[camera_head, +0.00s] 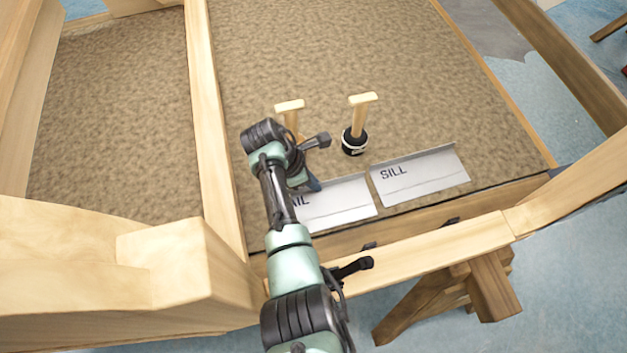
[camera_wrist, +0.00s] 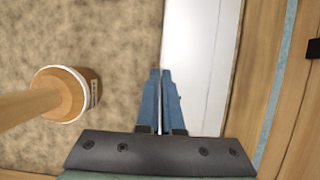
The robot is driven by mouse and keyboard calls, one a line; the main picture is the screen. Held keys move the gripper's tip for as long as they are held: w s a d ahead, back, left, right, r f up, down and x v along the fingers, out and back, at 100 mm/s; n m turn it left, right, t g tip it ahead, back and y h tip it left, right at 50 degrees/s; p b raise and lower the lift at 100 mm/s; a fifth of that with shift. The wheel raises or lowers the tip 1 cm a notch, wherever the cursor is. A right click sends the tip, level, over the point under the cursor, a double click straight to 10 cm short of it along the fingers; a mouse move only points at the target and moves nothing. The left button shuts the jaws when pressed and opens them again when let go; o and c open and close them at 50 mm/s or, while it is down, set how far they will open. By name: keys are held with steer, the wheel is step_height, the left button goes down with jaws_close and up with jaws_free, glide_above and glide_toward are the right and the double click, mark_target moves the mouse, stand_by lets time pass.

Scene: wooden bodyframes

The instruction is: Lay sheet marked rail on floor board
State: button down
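The rail sheet (camera_head: 338,200) is a pale grey metal sheet near the front edge of the brown floor board (camera_head: 330,60). My gripper (camera_head: 312,182) is at the rail sheet's far left edge. In the wrist view, the blue fingers (camera_wrist: 161,100) are nearly together with a thin bright edge between them, along the side of the pale sheet (camera_wrist: 195,60). They appear shut on that edge. Whether the sheet touches the board is unclear.
Two wooden-handled tools stand behind the sheets: one with a black, white-ringed base (camera_head: 354,140), another (camera_head: 290,112) partly hidden by my gripper. A wooden beam (camera_head: 212,120) runs along the left. A front rail (camera_head: 420,250) borders the board. The board's far part is clear.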

steer(key=shift+f, duration=0.15)
steer(key=c, duration=1.1)
jaws_free()
steer(key=shift+r, duration=0.4)
steer(key=p+v, duration=0.2)
steer(key=v, duration=0.5)
